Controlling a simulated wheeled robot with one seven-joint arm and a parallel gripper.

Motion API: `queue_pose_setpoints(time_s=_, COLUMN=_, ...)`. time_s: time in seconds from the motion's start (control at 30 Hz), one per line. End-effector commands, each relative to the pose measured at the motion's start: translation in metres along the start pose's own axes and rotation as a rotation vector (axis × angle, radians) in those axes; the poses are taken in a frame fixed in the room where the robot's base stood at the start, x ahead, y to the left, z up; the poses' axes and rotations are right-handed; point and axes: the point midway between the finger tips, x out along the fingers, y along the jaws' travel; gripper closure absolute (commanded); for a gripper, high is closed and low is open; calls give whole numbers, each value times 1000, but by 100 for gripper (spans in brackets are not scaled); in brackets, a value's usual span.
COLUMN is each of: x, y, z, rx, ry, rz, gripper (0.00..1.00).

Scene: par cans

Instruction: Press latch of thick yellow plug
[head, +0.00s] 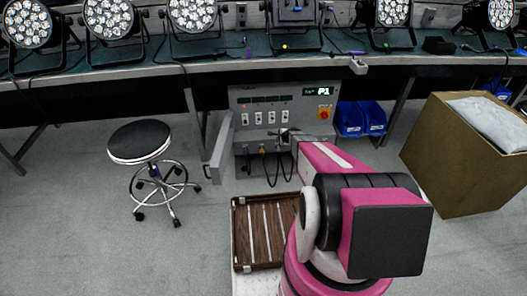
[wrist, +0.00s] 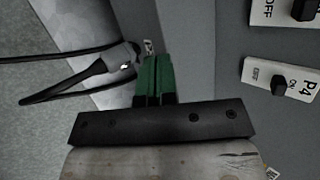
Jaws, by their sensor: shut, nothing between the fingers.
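A small yellow plug (head: 262,151) shows low on the front of the grey control box in the head view. It is too small there for its latch to be made out, and no yellow plug shows in the wrist view. My gripper (wrist: 155,60) has green fingers pressed together and empty, close to the grey panel face. In the head view my arm reaches to the lower front of the box and my gripper (head: 286,137) is hard to make out. A grey-and-black plug (wrist: 118,62) with black cables sits just left of the fingertips in the wrist view.
A stool (head: 140,142), a wooden tray (head: 240,235) and a cardboard box (head: 440,150) stand around.

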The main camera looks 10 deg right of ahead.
Motion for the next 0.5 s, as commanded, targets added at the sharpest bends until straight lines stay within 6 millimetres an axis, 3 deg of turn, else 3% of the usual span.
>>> queue_pose_setpoints(time_s=0.5, x=9, y=6, z=7, rx=-4, ry=-1, rz=2, gripper=100)
